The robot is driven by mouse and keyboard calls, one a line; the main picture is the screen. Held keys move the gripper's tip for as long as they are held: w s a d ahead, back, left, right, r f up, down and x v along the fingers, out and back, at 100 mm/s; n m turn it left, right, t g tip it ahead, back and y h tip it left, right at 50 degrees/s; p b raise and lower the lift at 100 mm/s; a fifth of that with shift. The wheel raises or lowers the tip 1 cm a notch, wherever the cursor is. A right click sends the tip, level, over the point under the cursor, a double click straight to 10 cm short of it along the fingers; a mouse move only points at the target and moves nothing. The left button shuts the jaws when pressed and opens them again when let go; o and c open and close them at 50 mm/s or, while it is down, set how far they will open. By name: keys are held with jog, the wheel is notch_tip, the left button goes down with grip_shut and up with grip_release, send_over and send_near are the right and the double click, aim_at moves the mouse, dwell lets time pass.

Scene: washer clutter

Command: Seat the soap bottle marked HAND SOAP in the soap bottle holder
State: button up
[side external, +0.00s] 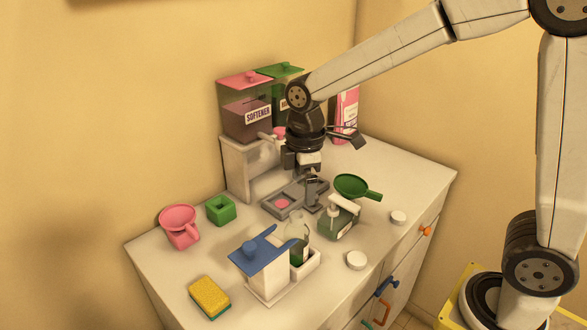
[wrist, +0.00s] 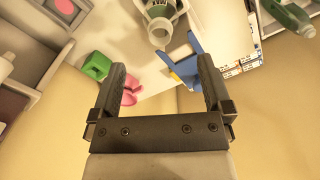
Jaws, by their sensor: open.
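A squat bottle of green liquid with a white pump head and a pale label (side external: 338,222) stands upright on the counter, right of centre; its lettering is too small to read. A green bottle also shows at the upper right of the wrist view (wrist: 292,17). An open-necked clear bottle (side external: 297,238) with green contents stands in a low white holder (side external: 309,270) beside a blue-topped white stand (side external: 262,252). Its open mouth shows in the wrist view (wrist: 160,33). I cannot tell which bottle reads HAND SOAP. My gripper (wrist: 161,66) is open and empty, above the grey tray.
Softener tank (side external: 246,118) stands behind. The front right counter is fairly clear.

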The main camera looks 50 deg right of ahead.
jog(key=s+d+f+m+t, duration=0.2)
jog(key=s+d+f+m, duration=0.3)
jog(key=s+f+m, duration=0.3)
jog(key=shift+s+d+f+m, duration=0.35)
jog(key=shift+s+m, duration=0.7)
jog(key=shift+m, duration=0.95)
